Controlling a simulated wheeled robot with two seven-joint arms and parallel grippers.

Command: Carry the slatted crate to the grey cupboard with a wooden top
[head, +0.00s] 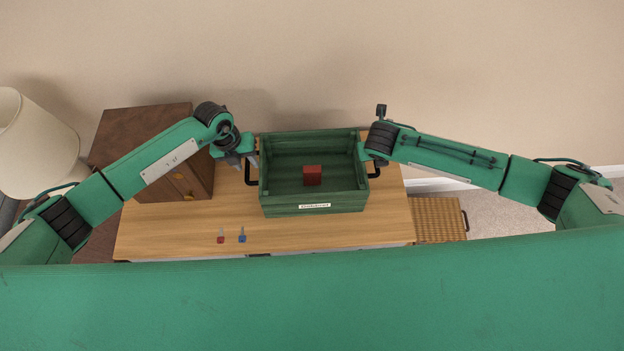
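The green slatted crate (314,210) stands on a wooden top (160,232) against the wall. It has a pale label on its front, black handles at its left and right ends, and a red block (313,176) inside. A thin strip of pale grey front shows under the wooden top. My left gripper (246,162) is at the crate's left handle, its fingers pointing down and apart. My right gripper (369,158) is at the right handle; its fingers are mostly hidden by the wrist. I cannot tell whether either gripper touches its handle.
A dark brown wooden cabinet (128,130) stands left of the crate, with a white lampshade (38,145) beyond it. Two small keys, red-tagged (221,239) and blue-tagged (242,238), lie near the front edge. A wicker basket (438,218) stands on the carpet at right.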

